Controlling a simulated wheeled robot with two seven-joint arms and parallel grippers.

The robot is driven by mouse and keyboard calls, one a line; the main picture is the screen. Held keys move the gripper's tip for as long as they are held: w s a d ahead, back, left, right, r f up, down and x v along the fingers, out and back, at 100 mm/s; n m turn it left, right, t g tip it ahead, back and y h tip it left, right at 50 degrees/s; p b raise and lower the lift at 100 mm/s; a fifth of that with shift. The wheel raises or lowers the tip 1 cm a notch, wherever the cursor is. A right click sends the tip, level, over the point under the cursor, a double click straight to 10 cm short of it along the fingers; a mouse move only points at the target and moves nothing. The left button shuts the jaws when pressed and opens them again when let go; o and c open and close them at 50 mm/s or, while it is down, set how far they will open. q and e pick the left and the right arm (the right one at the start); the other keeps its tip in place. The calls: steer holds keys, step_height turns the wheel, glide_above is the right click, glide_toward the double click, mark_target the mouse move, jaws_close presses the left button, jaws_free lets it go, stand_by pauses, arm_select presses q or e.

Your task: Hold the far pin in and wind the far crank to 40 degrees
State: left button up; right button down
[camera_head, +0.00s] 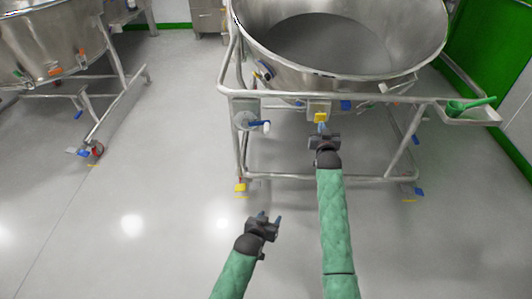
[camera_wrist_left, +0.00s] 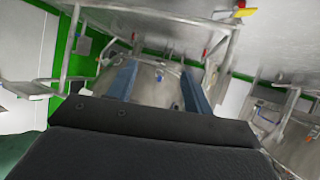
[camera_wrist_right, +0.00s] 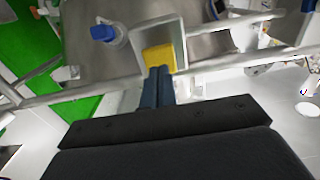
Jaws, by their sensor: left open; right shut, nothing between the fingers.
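The yellow pin (camera_head: 320,117) sits in a pale square housing on the front rail of the large steel bowl's frame. It also shows in the right wrist view (camera_wrist_right: 158,57). My right gripper (camera_head: 323,134) is shut and empty, its fingertips at the yellow face, apparently touching it. How deep the pin sits is unclear. The crank (camera_head: 257,124), with a blue arm and white grip, is on a round plate left of the pin. Its angle is unreadable. My left gripper (camera_head: 264,220) is open and empty, low over the floor, well short of the crank.
The steel bowl (camera_head: 340,45) stands in a tubular frame with a lower rail (camera_head: 300,177) and pedalled casters. A green-handled tool (camera_head: 468,105) rests in a tray at right. Another steel vessel (camera_head: 45,45) stands at left. Open floor (camera_head: 170,150) lies between them.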

arm_select(q)
steer(key=w+d+r+m+t+y, duration=0.1)
steer(key=w+d+r+m+t, duration=0.1)
steer(key=w+r, duration=0.85)
steer(key=m+t+y, duration=0.4)
steer(key=m+y, duration=0.4)
glide_toward(267, 130)
steer(key=s+a, duration=0.1)
steer(key=a, duration=0.1)
steer(key=shift+w+d+f+x, duration=0.15)
steer(key=shift+d+x, duration=0.3)
steer(key=shift+x, duration=1.55)
steer(key=shift+w+d+f+x, duration=0.1)
steer(key=shift+d+f+x, duration=0.25)
steer(key=shift+x, duration=1.65)
steer(key=shift+w+d+f+x, duration=0.1)
steer(key=shift+d+x, duration=0.4)
steer(key=shift+x, duration=1.5)
